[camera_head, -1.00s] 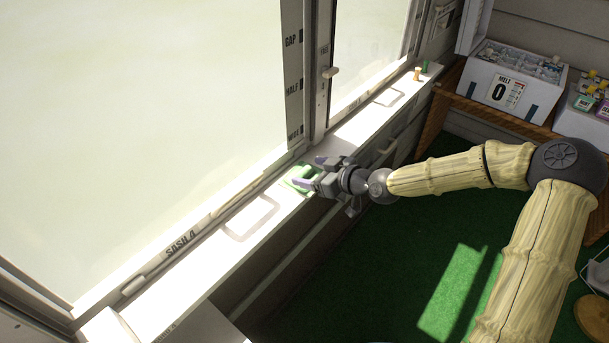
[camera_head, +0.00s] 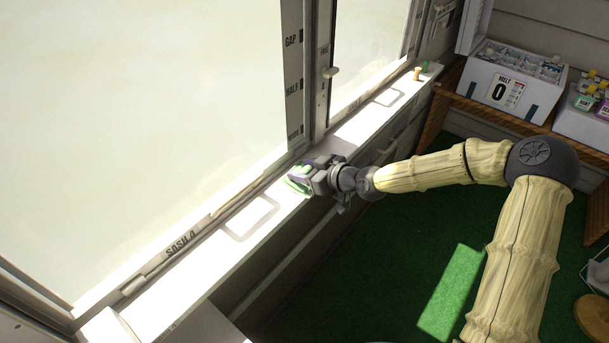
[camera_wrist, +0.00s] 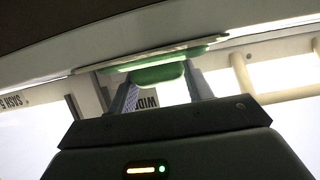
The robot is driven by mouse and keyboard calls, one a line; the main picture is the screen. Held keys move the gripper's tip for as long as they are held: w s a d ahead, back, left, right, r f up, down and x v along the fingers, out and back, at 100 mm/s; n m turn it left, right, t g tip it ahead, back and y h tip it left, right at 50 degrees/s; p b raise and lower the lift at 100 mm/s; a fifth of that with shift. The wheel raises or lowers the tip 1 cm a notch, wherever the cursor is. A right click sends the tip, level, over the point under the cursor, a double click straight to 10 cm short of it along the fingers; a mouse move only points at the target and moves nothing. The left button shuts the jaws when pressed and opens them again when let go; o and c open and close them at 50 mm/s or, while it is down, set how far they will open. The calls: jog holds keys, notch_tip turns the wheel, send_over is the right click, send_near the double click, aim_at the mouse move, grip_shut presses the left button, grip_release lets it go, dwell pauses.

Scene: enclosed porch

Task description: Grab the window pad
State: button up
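The window pad (camera_head: 297,187) is a small green pad on the white sill below the window, beside the upright post. My gripper (camera_head: 306,174) reaches it from the right, with its fingers at the pad and covering part of it. In the wrist view the pad (camera_wrist: 158,72) shows a green grip under a flat, pale-edged plate. The two fingers (camera_wrist: 160,88) stand on either side of the green grip and appear shut on it. I cannot tell whether the pad's underside is clear of the sill.
The narrow sill (camera_head: 205,262) runs along the window, with a pale handle outline (camera_head: 251,218) left of the pad. Small pegs (camera_head: 417,73) stand at its far end. A white bin (camera_head: 513,85) sits on a wooden bench at the upper right. Green floor lies below.

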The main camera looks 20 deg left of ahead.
aim_at(304, 169)
jog(key=shift+c, duration=0.5)
jog(key=shift+r, duration=0.15)
notch_tip(304, 169, up, 10)
jog(key=shift+f+p, duration=0.1)
jog(key=shift+p, duration=0.3)
jog(key=shift+f, duration=0.1)
